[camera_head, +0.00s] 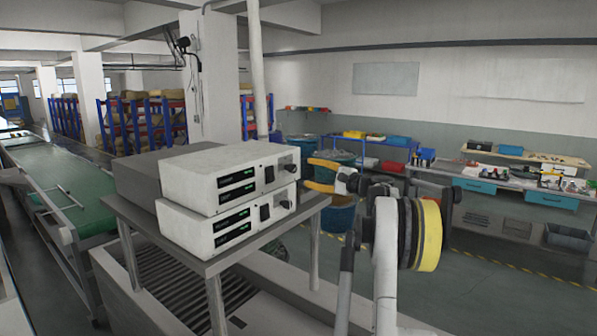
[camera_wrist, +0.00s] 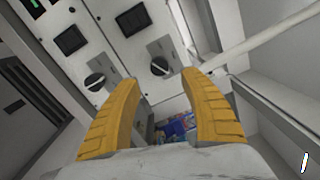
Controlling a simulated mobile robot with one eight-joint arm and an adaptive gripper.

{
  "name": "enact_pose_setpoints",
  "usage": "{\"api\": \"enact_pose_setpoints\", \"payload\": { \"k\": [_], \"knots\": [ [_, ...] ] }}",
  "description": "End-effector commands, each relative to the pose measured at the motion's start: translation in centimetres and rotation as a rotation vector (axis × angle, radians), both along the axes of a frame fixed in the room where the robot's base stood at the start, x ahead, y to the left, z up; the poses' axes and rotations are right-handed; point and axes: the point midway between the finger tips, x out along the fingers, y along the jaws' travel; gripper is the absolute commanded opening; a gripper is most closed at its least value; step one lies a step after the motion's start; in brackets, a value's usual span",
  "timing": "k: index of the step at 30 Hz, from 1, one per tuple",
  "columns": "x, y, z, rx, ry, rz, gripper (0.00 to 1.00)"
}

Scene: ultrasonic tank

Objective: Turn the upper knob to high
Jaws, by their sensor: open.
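Two white control units are stacked on a small stand. The upper unit (camera_head: 222,178) has a dark upper knob (camera_head: 289,168) at the right end of its front. The lower unit (camera_head: 225,222) has a similar knob (camera_head: 286,204) below it. My gripper (camera_head: 315,175) is open, its yellow fingers pointing at the upper knob from the right, with a small gap. In the wrist view my fingers (camera_wrist: 160,80) spread around the line to one knob (camera_wrist: 160,66), which appears to be the upper one. The other knob (camera_wrist: 95,82) lies left, outside them. Knob markings are too small to read.
The grey stand (camera_head: 165,225) stands over a white tank with a slatted grate (camera_head: 178,292). A grey box (camera_head: 150,170) sits behind the units. A green conveyor (camera_head: 58,192) runs at left. Square black switches (camera_wrist: 70,40) sit beside the knobs. Workbenches stand far right.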

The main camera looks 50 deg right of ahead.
Motion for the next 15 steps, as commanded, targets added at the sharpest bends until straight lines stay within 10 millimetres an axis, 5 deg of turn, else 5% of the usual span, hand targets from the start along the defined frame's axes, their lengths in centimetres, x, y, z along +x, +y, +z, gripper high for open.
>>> {"api": "enact_pose_setpoints", "payload": {
  "k": [6, 15],
  "knots": [
    [-3.6, -0.4, -0.1, 0.0, 0.0, 0.0, 0.52],
    [-4.4, -0.4, -0.1, 0.0, 0.0, 0.001, 0.52]
  ]
}}
